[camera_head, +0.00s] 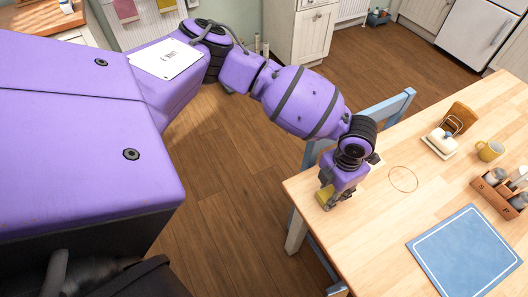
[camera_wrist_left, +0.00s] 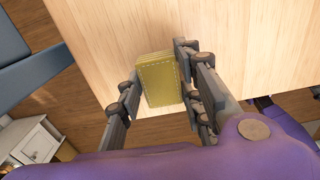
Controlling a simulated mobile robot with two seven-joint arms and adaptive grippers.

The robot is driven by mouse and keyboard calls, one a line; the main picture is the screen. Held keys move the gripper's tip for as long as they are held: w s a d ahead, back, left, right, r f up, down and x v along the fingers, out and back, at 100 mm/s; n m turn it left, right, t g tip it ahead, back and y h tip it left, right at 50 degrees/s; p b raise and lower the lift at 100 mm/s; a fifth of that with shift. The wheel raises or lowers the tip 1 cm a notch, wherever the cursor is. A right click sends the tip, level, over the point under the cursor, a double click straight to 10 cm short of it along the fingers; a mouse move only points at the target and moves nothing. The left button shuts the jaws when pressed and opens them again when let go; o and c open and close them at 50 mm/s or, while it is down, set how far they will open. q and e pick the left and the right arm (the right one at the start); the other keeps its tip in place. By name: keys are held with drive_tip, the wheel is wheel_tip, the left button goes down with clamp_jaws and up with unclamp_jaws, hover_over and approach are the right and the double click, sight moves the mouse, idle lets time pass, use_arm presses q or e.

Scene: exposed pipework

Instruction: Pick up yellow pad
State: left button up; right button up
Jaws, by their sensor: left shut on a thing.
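The yellow pad (camera_wrist_left: 158,80) is between the two fingers of my left gripper (camera_wrist_left: 155,72) in the left wrist view, near the edge of the wooden table. It has a dashed stitch line and looks like a thin stack of layers. My left gripper (camera_head: 329,198) is shut on the pad. In the head view only a small part of the yellow pad (camera_head: 324,195) shows beside the gripper, at the table's near left corner. I cannot tell whether the pad still touches the table. My right gripper is in neither view.
The wooden table (camera_head: 355,240) also holds a blue mat (camera_head: 465,252), a yellow mug (camera_head: 489,150), a wooden caddy (camera_head: 493,196), a white dish (camera_head: 440,143) and a brown rack (camera_head: 459,118). A thin ring outline (camera_head: 403,179) lies right of the gripper. A blue chair (camera_head: 390,109) stands behind.

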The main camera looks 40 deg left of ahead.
use_arm(q)
drive_tip(key=s+d+r, duration=0.7)
drive_tip(key=s+r, duration=0.4)
drive_tip(key=shift+s+d+r+p, duration=0.25)
drive_tip(key=shift+s+r+p, duration=0.05)
drive_tip(key=shift+s+r, duration=0.05)
